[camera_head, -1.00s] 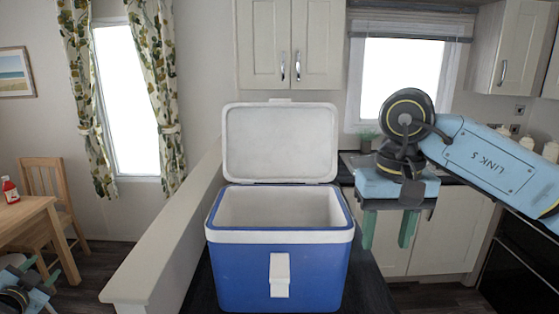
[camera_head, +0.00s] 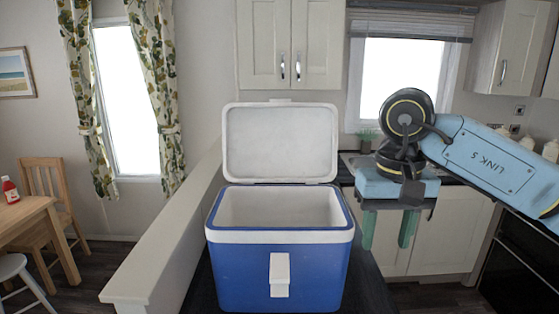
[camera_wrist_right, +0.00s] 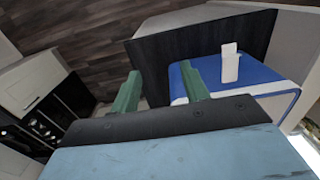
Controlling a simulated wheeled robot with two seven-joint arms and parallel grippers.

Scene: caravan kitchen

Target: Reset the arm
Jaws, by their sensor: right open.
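My right gripper (camera_head: 388,230) is at the right in the head view, fingers pointing down. Its two green fingers are apart with nothing between them. It hangs beside the right edge of the open cooler box (camera_head: 283,275), apart from it in this view. In the right wrist view the green fingers (camera_wrist_right: 160,92) are spread, with the blue side and white latch of the cooler (camera_wrist_right: 230,64) beyond them. My left gripper is not in view.
The blue cooler stands on a dark counter with its white lid (camera_head: 280,145) raised; its visible interior looks empty. A low white partition (camera_head: 165,240) runs along its left. A wooden table (camera_head: 25,222) with a red bottle (camera_head: 10,190), a chair and a white stool (camera_head: 14,268) stand at left.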

